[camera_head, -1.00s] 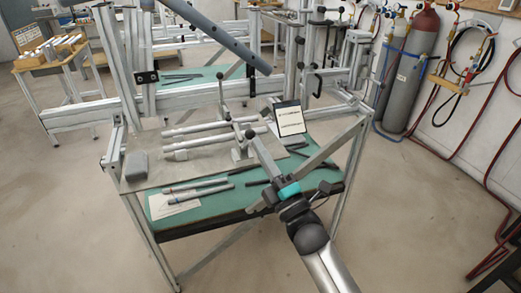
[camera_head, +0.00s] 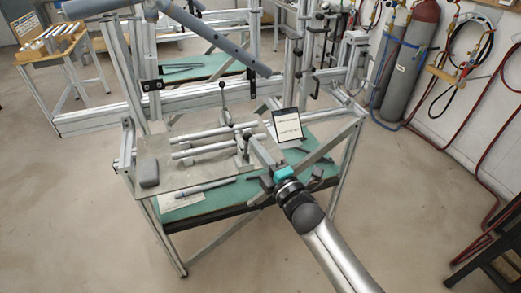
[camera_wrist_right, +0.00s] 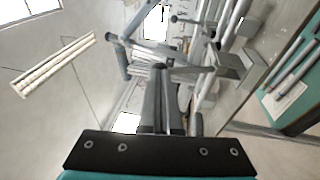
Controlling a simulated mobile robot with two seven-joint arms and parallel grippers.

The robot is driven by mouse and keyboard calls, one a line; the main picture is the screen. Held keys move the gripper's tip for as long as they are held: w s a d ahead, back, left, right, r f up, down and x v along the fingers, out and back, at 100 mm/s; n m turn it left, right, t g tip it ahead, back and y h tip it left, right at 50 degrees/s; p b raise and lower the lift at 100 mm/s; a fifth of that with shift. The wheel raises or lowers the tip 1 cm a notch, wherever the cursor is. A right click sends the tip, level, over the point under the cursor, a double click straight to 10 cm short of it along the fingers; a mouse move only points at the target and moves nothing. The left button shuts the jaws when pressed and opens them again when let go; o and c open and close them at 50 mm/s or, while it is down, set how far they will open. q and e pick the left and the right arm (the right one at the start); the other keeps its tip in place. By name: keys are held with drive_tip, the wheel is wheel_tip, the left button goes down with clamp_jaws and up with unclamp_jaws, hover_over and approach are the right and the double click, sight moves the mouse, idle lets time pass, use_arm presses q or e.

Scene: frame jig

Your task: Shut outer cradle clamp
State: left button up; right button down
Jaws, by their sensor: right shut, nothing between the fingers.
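The cradle holds two silver tubes (camera_head: 203,149) on a flat grey plate (camera_head: 185,181). One clamp handle (camera_head: 223,95) with a dark ball knob stands upright behind the tubes. A nearer clamp (camera_head: 242,148) sits at the tubes' right end, beside my right gripper; its exact handle angle is hard to tell. My right gripper (camera_head: 257,143) is shut and empty, its fingers reaching up-left to this clamp. Its fingers (camera_wrist_right: 161,72) also show closed together in the right wrist view. Whether they touch the clamp is unclear. My left gripper is not in view.
A small sign (camera_head: 287,124) stands just right of the gripper. A grey block (camera_head: 149,174) lies at the plate's left. A thick blue-grey tube (camera_head: 215,38) slants above the jig. Gas cylinders (camera_head: 406,68) stand at the right wall. Open floor lies in front.

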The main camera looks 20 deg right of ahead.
drive_tip(key=shift+w+r+p, duration=0.6)
drive_tip(key=shift+w+p, duration=0.05)
drive_tip(key=shift+w, duration=0.05)
drive_tip(key=shift+w+r, duration=0.25)
drive_tip(key=shift+w, duration=0.4)
drive_tip(key=shift+w+r, duration=0.25)
drive_tip(key=shift+w, duration=0.35)
drive_tip(key=shift+r, duration=0.25)
